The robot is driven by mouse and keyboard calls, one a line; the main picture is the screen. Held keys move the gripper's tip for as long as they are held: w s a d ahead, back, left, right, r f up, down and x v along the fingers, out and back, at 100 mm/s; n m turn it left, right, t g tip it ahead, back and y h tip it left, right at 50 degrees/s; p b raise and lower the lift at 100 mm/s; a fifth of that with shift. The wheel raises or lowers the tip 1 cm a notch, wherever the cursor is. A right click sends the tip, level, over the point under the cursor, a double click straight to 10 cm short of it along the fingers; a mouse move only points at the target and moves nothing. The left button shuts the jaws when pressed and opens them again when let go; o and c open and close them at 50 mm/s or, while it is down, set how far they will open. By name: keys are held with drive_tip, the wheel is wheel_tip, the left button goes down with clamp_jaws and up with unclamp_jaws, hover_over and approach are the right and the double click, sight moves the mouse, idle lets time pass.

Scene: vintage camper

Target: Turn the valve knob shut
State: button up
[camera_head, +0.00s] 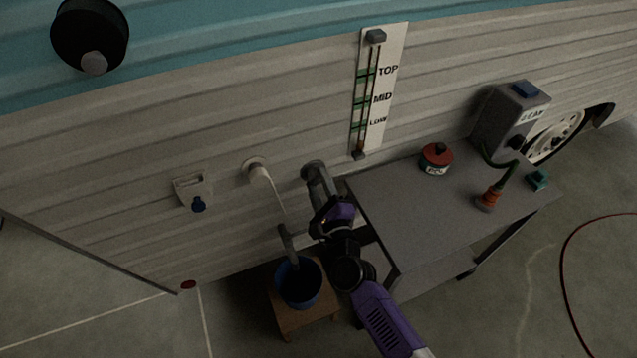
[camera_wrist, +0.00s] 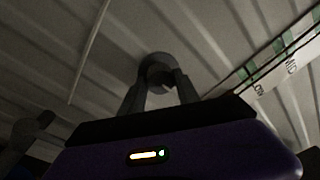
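A round grey knob-like fitting (camera_head: 312,168) sits on the camper wall, right of a white pipe fitting (camera_head: 256,170). My gripper (camera_head: 318,186) reaches up to it from below. In the wrist view the round fitting (camera_wrist: 157,62) lies at the tips of my gripper (camera_wrist: 161,82). The two fingers stand apart, one on each side of its lower part. I cannot tell whether they touch it. The fitting's lower part is partly hidden by the fingers.
A blue bucket (camera_head: 283,284) stands on a wooden stool (camera_head: 289,322), with a grey pipe (camera_head: 287,243) above it. A grey table (camera_head: 405,225) at right holds a red can (camera_head: 435,160) and a grey box (camera_head: 505,120). A level gauge (camera_head: 383,85) hangs above.

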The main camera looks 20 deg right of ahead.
clamp_jaws()
drive_tip(key=n+b, duration=0.1)
drive_tip(key=n, duration=0.3)
drive_tip(key=shift+f+n, duration=0.15)
drive_tip(key=shift+n, duration=0.15)
drive_tip(key=n+b, duration=0.2)
drive_tip(key=n, duration=0.2)
drive_tip(key=shift+f+n+t, duration=0.1)
drive_tip(key=shift+n+t, duration=0.3)
drive_tip(key=n+y+b, duration=0.1)
drive_tip(key=n+b, duration=0.1)
drive_tip(key=n, duration=0.3)
drive_tip(key=shift+d+f+n+b, duration=0.1)
drive_tip(key=shift+n+b, duration=0.25)
drive_tip(key=shift+n, duration=0.05)
drive_tip(key=shift+n+y+b, duration=0.3)
drive_tip(key=shift+n+b, duration=1.2)
drive_tip(key=shift+n, duration=0.4)
